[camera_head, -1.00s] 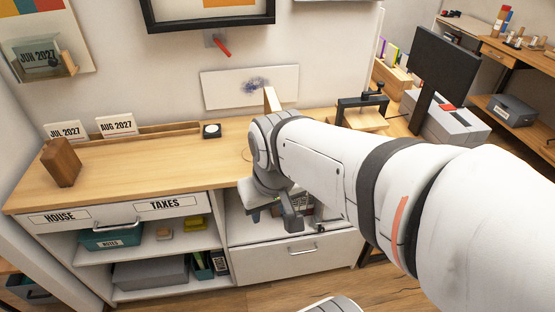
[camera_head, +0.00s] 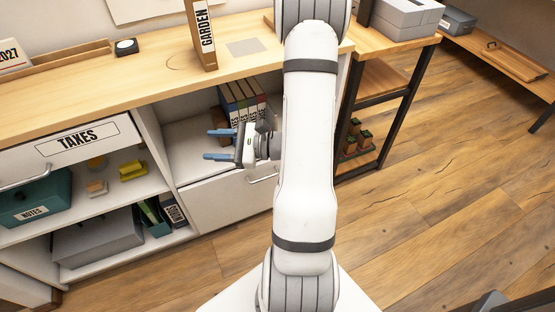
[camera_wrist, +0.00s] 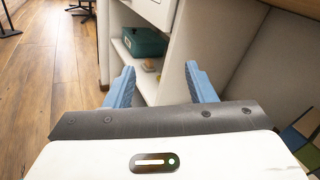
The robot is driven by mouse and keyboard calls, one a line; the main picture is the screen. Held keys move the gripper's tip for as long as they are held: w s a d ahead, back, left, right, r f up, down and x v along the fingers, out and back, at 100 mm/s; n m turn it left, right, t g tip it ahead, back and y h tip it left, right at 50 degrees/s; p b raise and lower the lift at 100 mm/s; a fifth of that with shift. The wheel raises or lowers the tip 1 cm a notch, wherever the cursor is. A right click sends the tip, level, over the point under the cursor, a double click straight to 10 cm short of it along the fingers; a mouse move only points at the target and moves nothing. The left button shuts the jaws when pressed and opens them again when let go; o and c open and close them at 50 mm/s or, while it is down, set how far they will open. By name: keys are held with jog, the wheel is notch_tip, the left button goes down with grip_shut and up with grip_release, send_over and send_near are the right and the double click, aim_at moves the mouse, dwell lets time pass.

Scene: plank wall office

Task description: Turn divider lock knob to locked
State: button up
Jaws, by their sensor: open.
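I cannot make out a divider lock knob in either current view. My gripper (camera_head: 212,145) is open and empty, with blue fingers pointing left at the front of the open cubby in the desk unit. In the wrist view my gripper (camera_wrist: 158,72) shows its two blue fingers spread apart with nothing between them. A white upright panel (camera_head: 156,148) divides the cubby from the shelves on the left. Several upright binders (camera_head: 258,98) stand in the cubby behind my gripper. My wrist and arm hide the cubby's right part.
A drawer (camera_head: 225,203) lies below the cubby. A GARDEN binder (camera_head: 200,38) stands on the wooden desktop (camera_head: 150,82). A teal NOTES bin (camera_head: 38,198) sits on the left shelf; it also shows in the wrist view (camera_wrist: 146,42). The wooden floor (camera_head: 440,200) at right is clear.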

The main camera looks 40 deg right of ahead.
jog(key=s+d+f+m+t+h+b, duration=0.2)
jog(key=d+f+m+t+h+b, duration=0.15)
jog(key=d+f+m+h, duration=0.65)
jog(key=s+d+f+m+t+h+b, duration=0.3)
jog(key=d+f+m+h, duration=0.35)
jog(key=d+f, duration=0.65)
jog(key=w+d+b, duration=0.1)
jog(key=w+b, duration=0.1)
jog(key=w, duration=0.6)
jog(key=shift+d+f+n+h+b, duration=0.15)
jog(key=shift+f+n+h+b, duration=0.2)
jog(key=shift+f+n, duration=0.1)
jog(key=shift+w+g, duration=0.1)
jog(key=shift+g, duration=0.15)
jog(key=shift+c, duration=0.2)
jog(key=c, duration=0.9)
